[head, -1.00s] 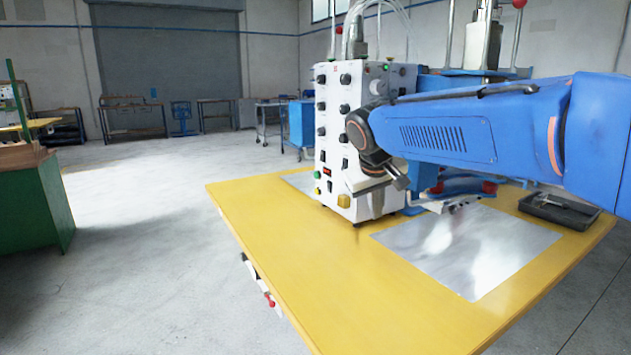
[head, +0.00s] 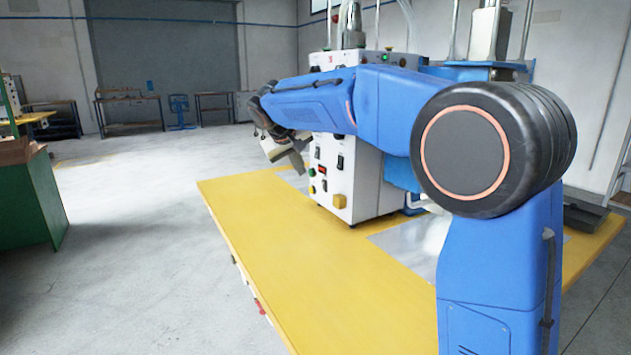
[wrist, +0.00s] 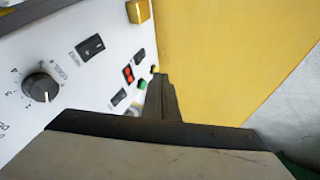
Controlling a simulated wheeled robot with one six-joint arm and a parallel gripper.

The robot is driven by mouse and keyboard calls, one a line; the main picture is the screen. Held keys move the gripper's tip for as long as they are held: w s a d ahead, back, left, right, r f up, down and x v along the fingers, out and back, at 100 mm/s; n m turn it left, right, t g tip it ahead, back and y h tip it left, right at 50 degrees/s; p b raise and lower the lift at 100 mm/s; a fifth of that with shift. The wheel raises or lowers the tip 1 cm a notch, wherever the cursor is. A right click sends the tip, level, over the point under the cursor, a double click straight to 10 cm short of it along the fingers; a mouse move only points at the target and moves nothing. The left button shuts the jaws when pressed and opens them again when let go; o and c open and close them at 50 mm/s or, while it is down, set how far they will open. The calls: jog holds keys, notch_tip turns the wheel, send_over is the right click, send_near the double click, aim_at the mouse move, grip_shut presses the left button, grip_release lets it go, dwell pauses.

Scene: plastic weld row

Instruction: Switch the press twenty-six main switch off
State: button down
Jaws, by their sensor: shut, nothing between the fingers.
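The white press control box (head: 368,185) stands on the yellow table, its panel of knobs and switches facing left. The red-lit rocker (wrist: 128,74) also shows in the wrist view, near the fingertips. No label that I can read marks the main switch. My gripper (head: 302,164) is shut and empty at the left of the panel. In the wrist view its fingers (wrist: 161,90) overlap the lower panel; contact cannot be told.
My arm hides the upper panel in the head view. The yellow table (head: 262,230) is bare in front of the box, with a metal plate (head: 400,243) at right. A green bench (head: 30,205) stands at far left. The floor between is clear.

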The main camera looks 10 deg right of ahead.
aim_at(322, 182)
jog(key=shift+f, duration=0.1)
jog(key=w+d+f, duration=0.6)
jog(key=d+f, duration=0.1)
jog(key=shift+w+d, duration=0.15)
jog(key=shift+w, duration=0.05)
dwell(0.5)
jog(key=shift+w+d, duration=0.1)
jog(key=shift+d, duration=0.15)
jog(key=shift+r, duration=0.2)
dwell(0.3)
jog(key=shift+r, duration=0.65)
